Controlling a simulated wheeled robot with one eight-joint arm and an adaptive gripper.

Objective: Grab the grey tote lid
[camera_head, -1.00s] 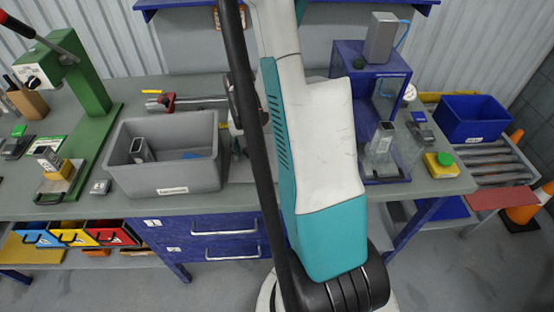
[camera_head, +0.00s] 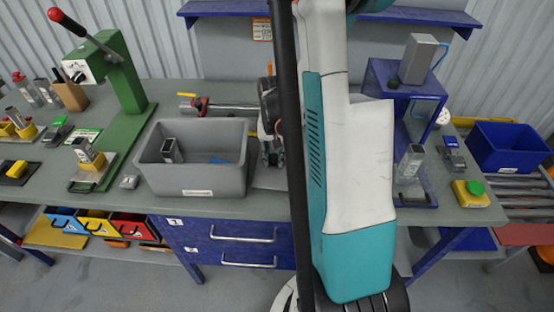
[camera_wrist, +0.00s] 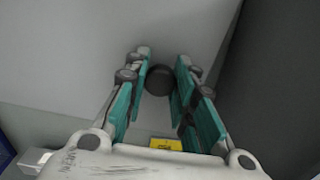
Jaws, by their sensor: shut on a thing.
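The grey tote lid (camera_wrist: 150,30) fills much of the wrist view as a flat pale grey surface. Its dark round knob (camera_wrist: 160,80) sits between the fingertips of my gripper (camera_wrist: 161,72), which is shut on it. In the head view my gripper (camera_head: 270,158) is low over the bench, just right of the grey tote (camera_head: 195,180). A sliver of the lid (camera_head: 268,180) shows under it; my arm hides the rest. The tote is open-topped, with a small metal-and-black part and something blue inside.
A green lever press (camera_head: 128,130) stands left of the tote. A clamp with a metal bar (camera_head: 220,107) lies behind it. A blue stand (camera_head: 405,80), a yellow block with a green top (camera_head: 471,193) and a blue bin (camera_head: 508,147) are at right.

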